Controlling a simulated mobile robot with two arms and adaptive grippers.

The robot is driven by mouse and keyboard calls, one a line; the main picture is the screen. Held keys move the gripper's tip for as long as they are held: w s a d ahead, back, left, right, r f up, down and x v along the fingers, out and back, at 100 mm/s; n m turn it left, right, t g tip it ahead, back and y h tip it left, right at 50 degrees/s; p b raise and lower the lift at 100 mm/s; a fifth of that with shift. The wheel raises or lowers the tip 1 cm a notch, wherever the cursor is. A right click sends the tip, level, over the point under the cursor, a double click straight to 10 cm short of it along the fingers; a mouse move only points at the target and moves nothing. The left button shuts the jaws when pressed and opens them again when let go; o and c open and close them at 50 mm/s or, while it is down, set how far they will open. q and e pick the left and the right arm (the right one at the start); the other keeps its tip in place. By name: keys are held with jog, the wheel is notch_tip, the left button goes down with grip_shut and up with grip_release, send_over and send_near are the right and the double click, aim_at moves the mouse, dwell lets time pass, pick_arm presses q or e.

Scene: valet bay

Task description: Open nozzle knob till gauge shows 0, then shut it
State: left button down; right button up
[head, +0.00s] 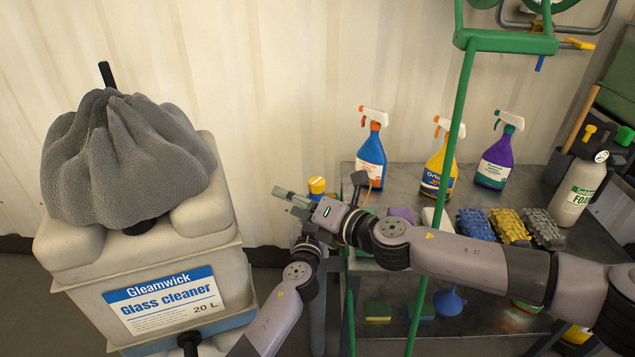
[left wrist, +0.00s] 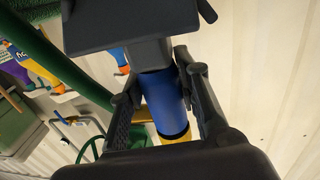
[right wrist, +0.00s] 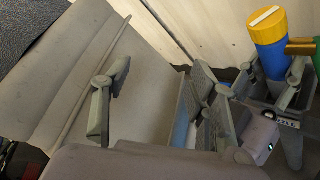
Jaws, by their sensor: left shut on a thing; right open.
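The nozzle is a blue cylinder (left wrist: 162,100) with a yellow knob (head: 316,184). My left gripper (left wrist: 166,108) is shut on the blue body, which also shows in the right wrist view (right wrist: 273,62); the knob (right wrist: 267,25) is on top there. A brass-coloured tube sticks out to the right. My right gripper (head: 290,201) is open and empty, close beside the nozzle, its fingers pointing left; it partly hides the left gripper in the head view. A white round face, apparently the gauge (head: 601,156), is on the foam sprayer (head: 577,192); its reading is too small to tell.
A glass cleaner container (head: 170,290) with a grey cloth (head: 125,150) on it stands at left. A metal bench (head: 590,240) at right holds spray bottles, sponges and brushes. A green pole (head: 463,90) rises before the bench. A corrugated wall is behind.

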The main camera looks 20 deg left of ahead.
aim_at(319, 183)
jog(key=w+d+n+h, duration=0.3)
jog(key=w+d+n, duration=0.4)
jog(key=d+n, duration=0.25)
jog(key=shift+t, duration=0.3)
jog(key=x, duration=1.1)
jog(key=shift+w+a+f, duration=0.1)
jog(key=shift+w+f, duration=0.2)
jog(key=shift+w, duration=0.05)
jog(key=shift+c, duration=0.2)
jog(key=c, duration=1.1)
jog(key=shift+c, duration=0.3)
